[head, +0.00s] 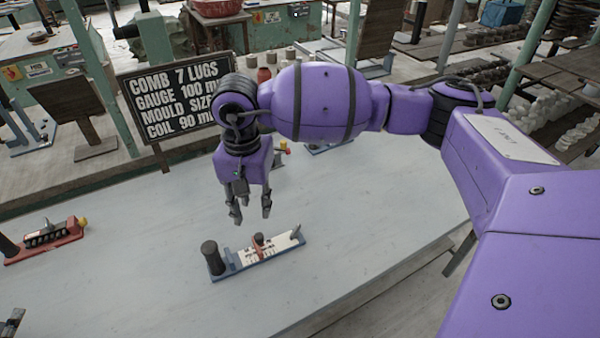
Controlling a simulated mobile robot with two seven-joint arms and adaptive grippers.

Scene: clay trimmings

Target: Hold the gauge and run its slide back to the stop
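The gauge (281,252) lies on the pale table below my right gripper. It has a blue-grey base, a white marked plate, a dark upright handle (213,259) at its left end and a small grey upright piece (296,233) at its right end. Its slide (258,243), reddish with a dark top, sits about midway along the plate. My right gripper (251,213) points down with its fingers apart and empty, above the gauge and not touching it. A dark grey part (12,322) at the lower left edge may be my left gripper; too little shows to tell its state.
A red tool with a black toothed row (45,238) lies at the table's left. A black sign (178,92) with white writing stands at the back, partly behind my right arm. More small tools lie behind the arm. The table around the gauge is clear.

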